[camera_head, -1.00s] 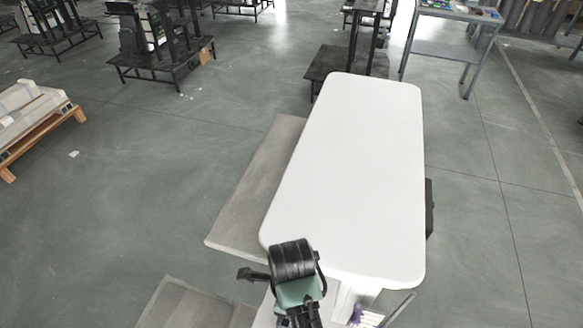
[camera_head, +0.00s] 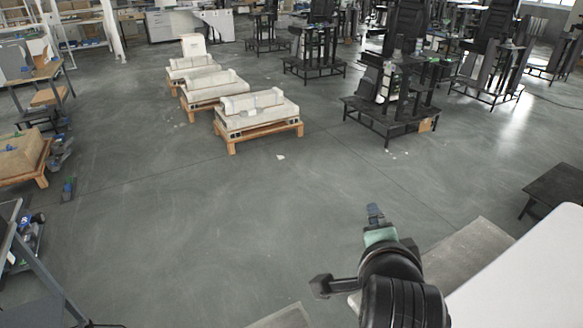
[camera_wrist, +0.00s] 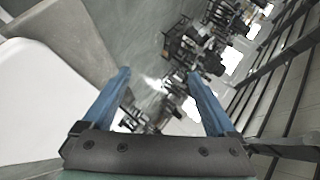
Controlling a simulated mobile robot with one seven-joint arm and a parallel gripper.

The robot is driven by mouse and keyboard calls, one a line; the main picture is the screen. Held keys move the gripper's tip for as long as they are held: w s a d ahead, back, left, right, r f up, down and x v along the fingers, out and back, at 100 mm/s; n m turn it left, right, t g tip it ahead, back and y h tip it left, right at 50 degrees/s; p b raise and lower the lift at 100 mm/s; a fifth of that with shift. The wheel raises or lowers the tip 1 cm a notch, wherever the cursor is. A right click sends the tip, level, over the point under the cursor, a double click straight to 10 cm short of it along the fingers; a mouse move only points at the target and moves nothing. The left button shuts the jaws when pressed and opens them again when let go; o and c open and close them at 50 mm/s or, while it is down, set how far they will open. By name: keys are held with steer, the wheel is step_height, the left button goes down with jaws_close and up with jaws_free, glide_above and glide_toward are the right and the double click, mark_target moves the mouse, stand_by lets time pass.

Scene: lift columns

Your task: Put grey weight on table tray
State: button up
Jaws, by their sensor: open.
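My gripper (camera_head: 375,212) is at the end of the arm in the lower middle of the head view, above the floor and to the left of the white table. In the wrist view its two blue fingers (camera_wrist: 157,78) are spread apart with nothing between them. The white table (camera_head: 535,275) shows only in part at the lower right of the head view; its white top (camera_wrist: 40,100) also shows at the left of the wrist view. The visible part of the top is bare. I cannot make out a grey weight or a table tray in either view.
Wooden pallets with pale blocks (camera_head: 258,112) stand on the floor at the back. Black racks (camera_head: 392,105) stand at the back right. A grey mat (camera_head: 462,250) lies beside the table. A metal-framed stand (camera_head: 30,265) is at the left edge. The middle floor is clear.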

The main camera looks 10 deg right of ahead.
steer(key=w+a+r+n+t, duration=0.1)
steer(key=a+r+n+t, duration=0.25)
steer(key=r, duration=0.55)
steer(key=w+a+r+n+t, duration=0.1)
steer(key=a+r+n+t, duration=0.25)
steer(key=r, duration=0.45)
steer(key=s+a+r+n+t+y, duration=0.2)
steer(key=s+a+r+n+t, duration=0.2)
steer(key=r, duration=0.7)
steer(key=s+a+r+n+t+y, duration=0.2)
steer(key=s+a+r+n+t, duration=0.3)
steer(key=s+r, duration=0.4)
step_height(320, 180, up, 3)
steer(key=shift+a+f+n, duration=0.1)
steer(key=shift+a+n, duration=0.8)
steer(key=shift+a, duration=0.2)
